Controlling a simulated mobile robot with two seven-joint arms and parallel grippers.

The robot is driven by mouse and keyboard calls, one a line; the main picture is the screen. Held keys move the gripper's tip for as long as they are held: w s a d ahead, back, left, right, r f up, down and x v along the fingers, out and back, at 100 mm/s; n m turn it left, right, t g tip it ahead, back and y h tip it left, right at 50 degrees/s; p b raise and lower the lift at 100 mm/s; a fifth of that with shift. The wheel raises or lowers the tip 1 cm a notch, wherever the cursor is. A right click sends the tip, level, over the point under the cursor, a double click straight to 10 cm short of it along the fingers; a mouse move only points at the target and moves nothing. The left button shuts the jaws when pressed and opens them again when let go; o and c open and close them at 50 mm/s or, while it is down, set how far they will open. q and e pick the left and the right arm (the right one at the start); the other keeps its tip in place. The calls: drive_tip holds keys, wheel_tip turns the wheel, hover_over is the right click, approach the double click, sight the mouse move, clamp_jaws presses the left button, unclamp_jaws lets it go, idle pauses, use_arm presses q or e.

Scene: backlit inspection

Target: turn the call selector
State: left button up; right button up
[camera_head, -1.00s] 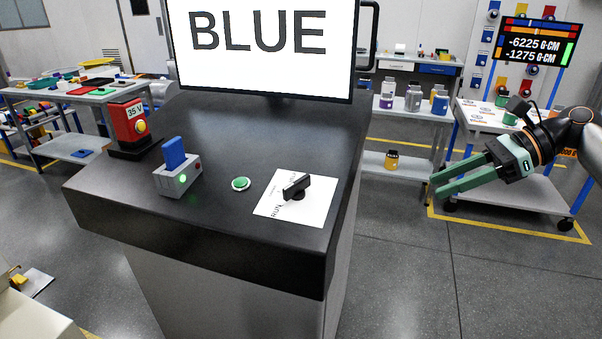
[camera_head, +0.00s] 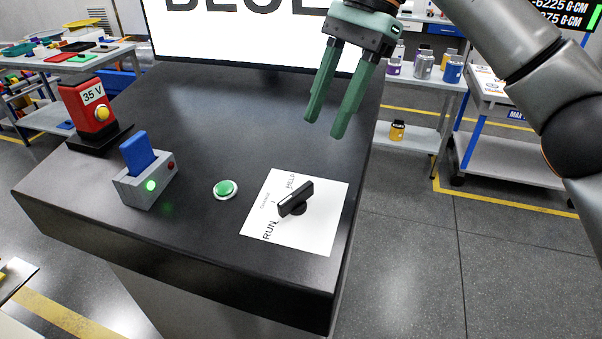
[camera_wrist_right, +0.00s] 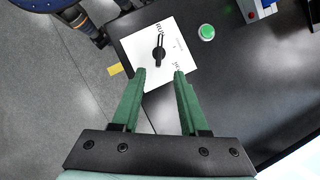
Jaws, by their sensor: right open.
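The call selector (camera_head: 296,199) is a black knob with a bar handle on a white label plate (camera_head: 319,235) near the right end of the dark console top. The words RUN and HELP show on the plate, with smaller text between them. In the right wrist view the selector (camera_wrist_right: 159,47) lies beyond the fingertips, with its plate around it. My right gripper (camera_head: 324,127) has green fingers, is open and empty, and hangs above the console, behind the selector and apart from it. My left gripper is not in view.
A green button (camera_head: 225,189) sits left of the plate. A grey block with a blue paddle (camera_head: 138,152) and a red 35 V box (camera_head: 91,106) stand further left. A big screen (camera_head: 240,33) rises at the back. The console top between is clear.

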sight(298, 191)
drive_tip(key=x, duration=1.1)
drive_tip(key=shift+s+b, duration=0.1)
drive_tip(key=shift+b, duration=0.2)
clamp_jaws()
